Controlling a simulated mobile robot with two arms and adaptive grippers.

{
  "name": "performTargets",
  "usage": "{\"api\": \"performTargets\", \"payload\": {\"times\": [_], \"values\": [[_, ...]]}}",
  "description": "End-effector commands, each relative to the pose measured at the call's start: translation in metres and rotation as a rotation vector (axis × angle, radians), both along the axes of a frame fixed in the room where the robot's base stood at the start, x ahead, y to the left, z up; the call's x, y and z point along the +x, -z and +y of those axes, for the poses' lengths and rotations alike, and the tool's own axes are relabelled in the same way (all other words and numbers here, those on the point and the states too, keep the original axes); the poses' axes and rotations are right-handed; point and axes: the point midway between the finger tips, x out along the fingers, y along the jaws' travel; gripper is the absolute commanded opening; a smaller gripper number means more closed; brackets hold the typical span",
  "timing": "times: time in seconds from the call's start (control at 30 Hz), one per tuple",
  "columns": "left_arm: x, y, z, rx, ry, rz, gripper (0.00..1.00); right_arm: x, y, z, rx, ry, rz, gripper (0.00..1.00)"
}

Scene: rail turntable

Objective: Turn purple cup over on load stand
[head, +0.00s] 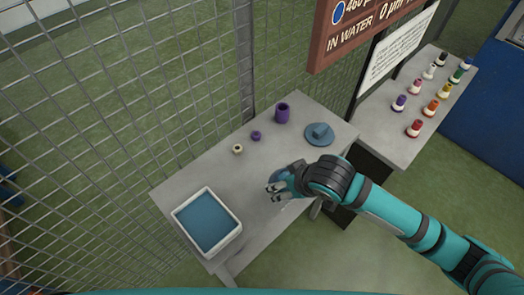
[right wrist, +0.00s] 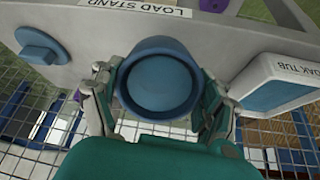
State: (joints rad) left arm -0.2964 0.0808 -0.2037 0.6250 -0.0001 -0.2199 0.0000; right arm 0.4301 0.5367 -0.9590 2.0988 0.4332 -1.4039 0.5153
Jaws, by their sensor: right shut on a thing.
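The purple cup (head: 282,114) stands upright near the back edge of the grey load stand (head: 205,172), a dark round opening showing at its top. My right gripper (head: 277,187) is above the front middle of the stand, apart from the purple cup. In the right wrist view, my right gripper (right wrist: 157,95) is shut on a blue cup (right wrist: 160,82), one finger on each side, its round rim facing the camera. A purple bit (right wrist: 78,97) shows beside the left finger; I cannot tell which thing it is. My left gripper is not in view.
The soak tub (head: 238,232) with blue contents is at the stand's left end. A small purple ring (head: 256,136), a cream ring (head: 238,149) and a blue disc with a block (head: 320,133) lie on the stand. A side table (head: 385,145) holds several small bottles. Wire mesh stands behind.

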Motion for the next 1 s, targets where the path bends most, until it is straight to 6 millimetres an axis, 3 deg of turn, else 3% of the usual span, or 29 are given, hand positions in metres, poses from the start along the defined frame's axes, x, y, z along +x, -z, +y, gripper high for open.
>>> {"api": "performTargets", "payload": {"times": [0.2,0.4,0.73,1.0], "values": [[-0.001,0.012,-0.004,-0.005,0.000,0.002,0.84,0.010,-0.007,0.040,0.224,-0.230,-0.255,0.39],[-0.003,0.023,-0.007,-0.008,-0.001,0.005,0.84,0.026,-0.026,0.062,0.475,-0.333,-0.483,0.39],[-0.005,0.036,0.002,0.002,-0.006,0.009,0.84,0.046,-0.057,0.052,0.671,-0.214,-0.780,0.39],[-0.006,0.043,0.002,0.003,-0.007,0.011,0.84,0.049,-0.055,0.046,0.676,-0.177,-0.825,0.39]]}}
